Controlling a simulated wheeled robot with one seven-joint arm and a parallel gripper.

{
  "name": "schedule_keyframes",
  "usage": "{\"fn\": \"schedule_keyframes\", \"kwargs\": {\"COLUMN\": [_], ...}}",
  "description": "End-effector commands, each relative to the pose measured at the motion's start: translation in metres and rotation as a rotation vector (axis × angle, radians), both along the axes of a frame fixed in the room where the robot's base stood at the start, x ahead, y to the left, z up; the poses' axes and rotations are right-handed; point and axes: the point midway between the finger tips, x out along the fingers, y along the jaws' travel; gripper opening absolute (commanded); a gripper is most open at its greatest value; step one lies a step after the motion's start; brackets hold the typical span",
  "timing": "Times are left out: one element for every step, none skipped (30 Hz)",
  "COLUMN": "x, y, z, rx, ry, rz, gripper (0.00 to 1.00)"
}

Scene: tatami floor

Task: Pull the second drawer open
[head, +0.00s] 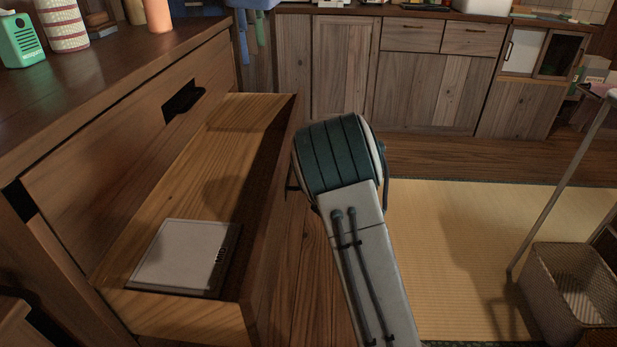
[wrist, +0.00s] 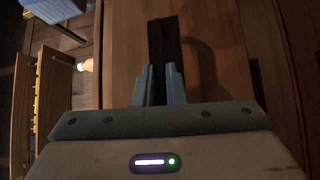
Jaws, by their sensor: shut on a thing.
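The second drawer (head: 185,315) stands pulled well out of the wooden cabinet, below the closed top drawer (head: 100,140). Its pale wooden inside shows, with a flat white and grey item (head: 182,255) lying at the near end. In the wrist view, my gripper (wrist: 160,72) is shut on the dark handle (wrist: 164,38) of the drawer front (wrist: 215,60). In the head view my wrist is just right of the drawer front, and the fingers are mostly hidden.
A green box (head: 22,42), a patterned cup (head: 62,25) and an orange cylinder (head: 158,15) stand on the cabinet top. A wicker basket (head: 570,295) is at the lower right. The tatami (head: 450,245) right of my arm is clear. Kitchen cabinets (head: 435,90) line the back.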

Motion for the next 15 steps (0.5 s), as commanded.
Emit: {"fn": "schedule_keyframes", "kwargs": {"x": [-0.0009,-0.0008,-0.0007,-0.0006,-0.0005,-0.0003,-0.0002,-0.0001,0.0,0.0,0.0001,-0.0002,-0.0008,-0.0019,-0.0041], "y": [0.0007,0.0006,0.0003,0.0001,-0.0002,-0.0006,-0.0008,-0.001,-0.0012,-0.0013,-0.0014,-0.0018,-0.0024,-0.0035,-0.0053], "z": [-0.0013,-0.0012,-0.0012,-0.0011,-0.0011,-0.0009,-0.0009,-0.0008,-0.0006,-0.0005,-0.0006,-0.0005,-0.0005,-0.0006,-0.001], "rx": [0.0,0.0,0.0,0.0,0.0,0.0,0.0,0.0,0.0,-0.001,-0.001,-0.001,-0.001,0.0,-0.001], "ry": [0.003,0.003,0.003,0.003,0.002,0.002,0.002,0.002,0.002,0.001,0.001,0.001,0.001,0.003,0.004], "rz": [0.004,0.004,0.003,0.002,0.001,0.0,0.0,-0.001,-0.001,-0.002,-0.002,-0.002,-0.003,-0.003,-0.003], "gripper": [0.0,0.16,0.27,0.32,0.32,0.32,0.32,0.32,0.32,0.32,0.32,0.32,0.32,0.32,0.32]}}
